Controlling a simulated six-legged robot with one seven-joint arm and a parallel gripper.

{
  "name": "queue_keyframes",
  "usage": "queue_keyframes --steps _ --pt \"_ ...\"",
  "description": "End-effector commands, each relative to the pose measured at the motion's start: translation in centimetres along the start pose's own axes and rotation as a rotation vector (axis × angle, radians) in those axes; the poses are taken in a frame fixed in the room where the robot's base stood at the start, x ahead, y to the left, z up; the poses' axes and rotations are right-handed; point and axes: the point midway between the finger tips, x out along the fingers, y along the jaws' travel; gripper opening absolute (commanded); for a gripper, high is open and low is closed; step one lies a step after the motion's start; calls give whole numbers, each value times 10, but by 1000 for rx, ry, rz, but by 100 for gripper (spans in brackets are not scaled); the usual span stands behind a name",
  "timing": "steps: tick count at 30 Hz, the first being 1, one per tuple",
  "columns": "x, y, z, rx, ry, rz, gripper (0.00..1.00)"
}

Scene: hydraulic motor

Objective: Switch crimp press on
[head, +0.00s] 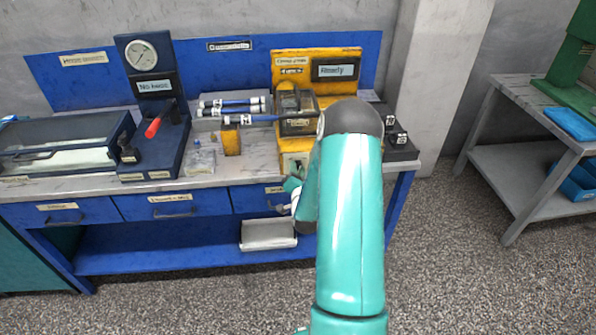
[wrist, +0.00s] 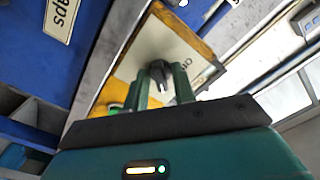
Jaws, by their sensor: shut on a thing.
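The yellow crimp press (head: 317,68) stands on the bench, with a small display (head: 336,70) on its back panel that seems to read "Ready". Its pale front panel (wrist: 172,48) in a yellow frame fills the middle of the wrist view. A dark rotary knob (wrist: 160,67) sticks out of that panel. My gripper (wrist: 161,80) is at the panel with its two green fingers shut on the knob, one on each side. In the head view my arm hides most of the gripper and the knob.
A blue gauge stand (head: 155,90) with a red-handled lever, hoses (head: 232,107) and a glass-lidded case (head: 65,140) lie left of the press. Drawers (head: 172,205) run below the bench top. A dark block with small fittings (head: 398,145) sits right. A green part (wrist: 115,109) shows beside the fingers.

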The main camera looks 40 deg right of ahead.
Motion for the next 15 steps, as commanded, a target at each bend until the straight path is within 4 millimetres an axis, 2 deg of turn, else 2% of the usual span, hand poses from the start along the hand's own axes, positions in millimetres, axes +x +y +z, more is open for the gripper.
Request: queue_keyframes --steps 6,15 --pt "0 0 0 80 1 -1 4" --pt "0 0 0 107 1 -1 4"
